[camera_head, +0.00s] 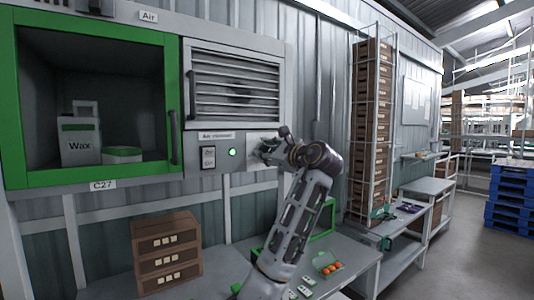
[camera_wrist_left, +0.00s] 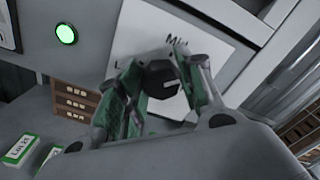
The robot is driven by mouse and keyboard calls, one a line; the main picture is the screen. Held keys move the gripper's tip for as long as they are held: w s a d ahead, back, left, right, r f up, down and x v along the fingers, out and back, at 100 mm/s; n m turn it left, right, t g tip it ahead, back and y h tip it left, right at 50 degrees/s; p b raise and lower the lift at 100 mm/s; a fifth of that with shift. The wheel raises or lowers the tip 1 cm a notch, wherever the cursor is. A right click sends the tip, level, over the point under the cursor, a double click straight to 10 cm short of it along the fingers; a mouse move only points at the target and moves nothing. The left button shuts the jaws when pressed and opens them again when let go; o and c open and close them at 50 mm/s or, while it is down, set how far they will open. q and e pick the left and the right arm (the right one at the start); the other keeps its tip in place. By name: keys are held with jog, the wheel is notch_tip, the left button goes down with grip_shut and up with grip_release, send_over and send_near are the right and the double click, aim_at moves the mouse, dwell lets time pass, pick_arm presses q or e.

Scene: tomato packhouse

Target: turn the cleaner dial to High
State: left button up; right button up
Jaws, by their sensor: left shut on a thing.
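The cleaner dial (camera_wrist_left: 158,76) is a dark knob on a white plate (camera_wrist_left: 185,30) in the left wrist view. A short white line on the knob points to the picture's right. Partly covered lettering shows above it, starting "Mi", and an "L" shows to its left; any lettering on the right is hidden by a finger. My left gripper (camera_wrist_left: 162,88) is shut on the dial, one finger on each side. In the head view my left gripper (camera_head: 268,152) is against the panel under the "Air cleaner" label (camera_head: 215,135), and hides the dial. My right gripper is not in view.
A green lamp (camera_head: 232,152) is lit beside a switch (camera_head: 208,157). A green-framed cabinet (camera_head: 90,180) holds a Wax container (camera_head: 80,140). Below, a bench (camera_head: 220,265) carries brown crates (camera_head: 166,250) and a tomato punnet (camera_head: 328,264). A tall crate rack (camera_head: 370,120) stands to the right.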

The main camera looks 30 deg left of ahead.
pick_arm(q)
jog(key=m, duration=0.6)
jog(key=shift+w+f+m, duration=0.15)
jog(key=shift+m, duration=0.25)
dwell(0.3)
jog(key=o, duration=1)
jog(key=shift+d, duration=0.1)
jog(key=shift+d, duration=0.1)
jog(key=v, duration=1.1)
jog(key=shift+s+d, duration=0.2)
jog(key=shift+d, duration=0.15)
